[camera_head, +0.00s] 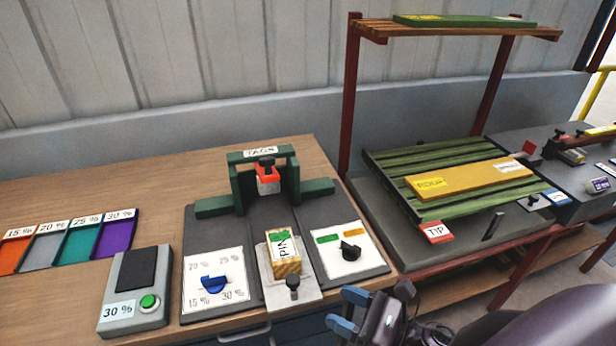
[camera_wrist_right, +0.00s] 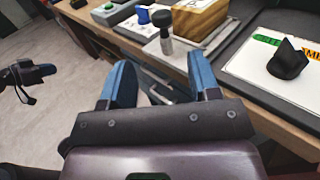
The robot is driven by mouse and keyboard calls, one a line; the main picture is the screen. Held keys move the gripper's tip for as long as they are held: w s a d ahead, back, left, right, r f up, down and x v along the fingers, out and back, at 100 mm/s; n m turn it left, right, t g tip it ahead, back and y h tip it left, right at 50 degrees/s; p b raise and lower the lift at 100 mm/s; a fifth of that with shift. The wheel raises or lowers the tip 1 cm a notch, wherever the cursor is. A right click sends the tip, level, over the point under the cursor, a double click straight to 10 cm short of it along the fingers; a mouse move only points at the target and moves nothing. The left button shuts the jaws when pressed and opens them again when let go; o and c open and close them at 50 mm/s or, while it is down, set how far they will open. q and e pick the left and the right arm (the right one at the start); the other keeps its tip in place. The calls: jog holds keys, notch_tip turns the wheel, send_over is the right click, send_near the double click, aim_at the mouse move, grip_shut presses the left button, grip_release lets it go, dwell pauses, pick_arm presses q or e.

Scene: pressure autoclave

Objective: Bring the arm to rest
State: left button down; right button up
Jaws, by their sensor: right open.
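My right gripper (camera_head: 348,311) is at the bottom of the head view, in front of the bench's front edge. Its two blue fingers stand apart. In the right wrist view the gripper (camera_wrist_right: 160,82) has nothing between its fingers; the bench edge and a handle show behind the gap. The fingers look clear of the bench. My left gripper does not show in the head view.
The wooden bench (camera_head: 160,195) carries a press with a green frame (camera_head: 315,187), a block marked PIN (camera_head: 285,262), a blue knob (camera_head: 215,284), a black knob (camera_head: 350,250) and a green button (camera_head: 148,302). A slatted green rack (camera_head: 400,175) stands right. Floor (camera_wrist_right: 45,50) shows left.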

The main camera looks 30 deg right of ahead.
jog(key=w+d+f+m+h, duration=0.1)
jog(key=d+f+m+h, duration=0.25)
jog(key=m, duration=1.05)
jog(key=w+d+f+m+h, duration=0.1)
jog(key=d+f+m+h, duration=0.3)
jog(key=m, duration=0.9)
jog(key=s+a+f+m+g+h, duration=0.1)
jog(key=s+a+f+m+g, duration=0.2)
jog(key=f+m, duration=0.4)
jog(key=shift+a+f+m+g+h, duration=0.3)
jog(key=shift+m+g, duration=0.2)
jog(key=shift+m, duration=3)
jog(key=shift+r, duration=0.1)
